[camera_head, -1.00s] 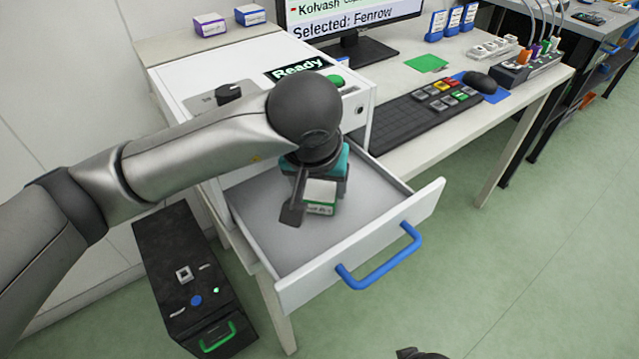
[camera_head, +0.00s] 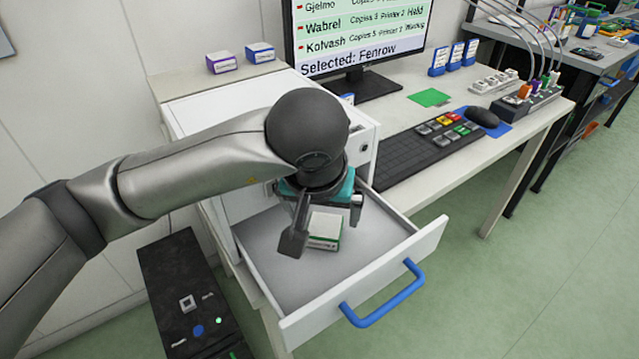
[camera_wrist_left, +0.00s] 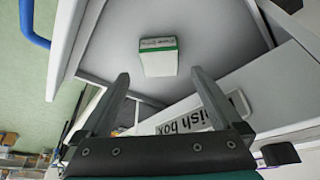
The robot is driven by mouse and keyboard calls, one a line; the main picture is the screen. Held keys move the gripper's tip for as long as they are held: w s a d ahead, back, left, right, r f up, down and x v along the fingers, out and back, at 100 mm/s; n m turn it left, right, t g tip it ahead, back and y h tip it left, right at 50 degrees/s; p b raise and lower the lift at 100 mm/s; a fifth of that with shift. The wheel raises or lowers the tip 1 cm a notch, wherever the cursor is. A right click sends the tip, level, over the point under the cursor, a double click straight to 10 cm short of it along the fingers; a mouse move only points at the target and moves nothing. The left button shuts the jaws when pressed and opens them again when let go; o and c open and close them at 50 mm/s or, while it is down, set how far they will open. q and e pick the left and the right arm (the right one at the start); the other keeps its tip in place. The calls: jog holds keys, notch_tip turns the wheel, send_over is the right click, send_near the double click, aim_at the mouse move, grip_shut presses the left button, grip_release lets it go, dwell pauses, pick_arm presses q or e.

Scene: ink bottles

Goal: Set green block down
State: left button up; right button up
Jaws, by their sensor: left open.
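The green block is a white box with a green band (camera_head: 324,231), lying on the floor of the open drawer (camera_head: 290,290). It also shows in the left wrist view (camera_wrist_left: 158,57), beyond my fingertips and apart from them. My left gripper (camera_head: 322,222) is over the drawer, its fingers spread and nothing between them; it shows in the left wrist view too (camera_wrist_left: 160,85). In the head view the near finger stands just left of the block. My right gripper is not seen in the current views.
The drawer's front panel has a blue handle (camera_head: 383,295). A black box (camera_head: 185,285) stands on the floor to the left. The desk holds a keyboard (camera_head: 410,155), a mouse (camera_head: 482,117) and a monitor (camera_head: 355,40).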

pick_arm(q)
jog(key=p+v, duration=0.1)
jog(key=v, duration=0.7)
jog(key=shift+p, duration=0.4)
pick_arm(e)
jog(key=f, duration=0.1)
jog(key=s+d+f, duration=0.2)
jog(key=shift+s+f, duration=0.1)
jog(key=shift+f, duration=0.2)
pick_arm(q)
jog(key=shift+f, duration=0.1)
